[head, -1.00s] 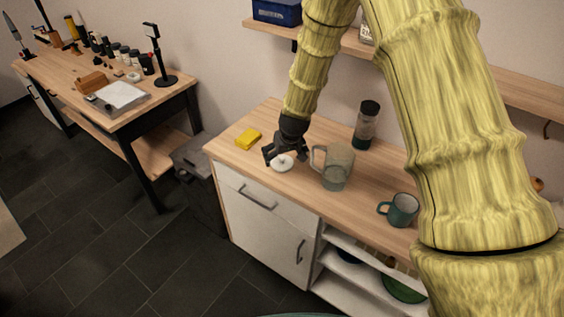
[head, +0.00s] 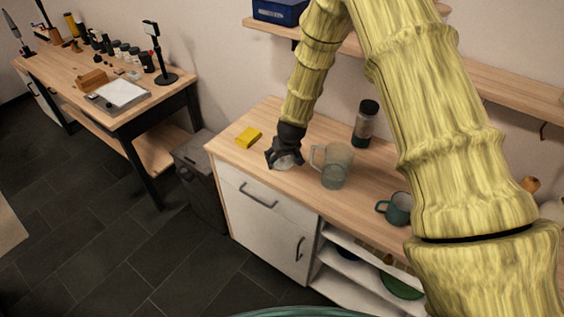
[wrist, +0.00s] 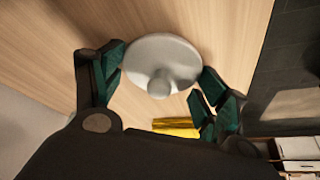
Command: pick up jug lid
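The jug lid (wrist: 150,50) is a pale grey-white disc with a round knob facing the wrist camera. In the head view the lid (head: 284,162) shows partly, between the dark fingers of my gripper (head: 285,160). In the wrist view the green-padded fingers of my gripper (wrist: 162,68) sit on opposite sides of the lid, and both appear to touch its rim. Whether the lid is clear of the counter cannot be told. The clear grey jug (head: 334,167) stands upright just right of my gripper, its handle towards the gripper.
A yellow sponge-like block (head: 248,137) lies left of my gripper on the wooden counter (head: 232,155). A dark-capped bottle (head: 364,125) stands behind the jug and a green mug (head: 397,208) to its right. A shelf (head: 480,84) runs along the wall above.

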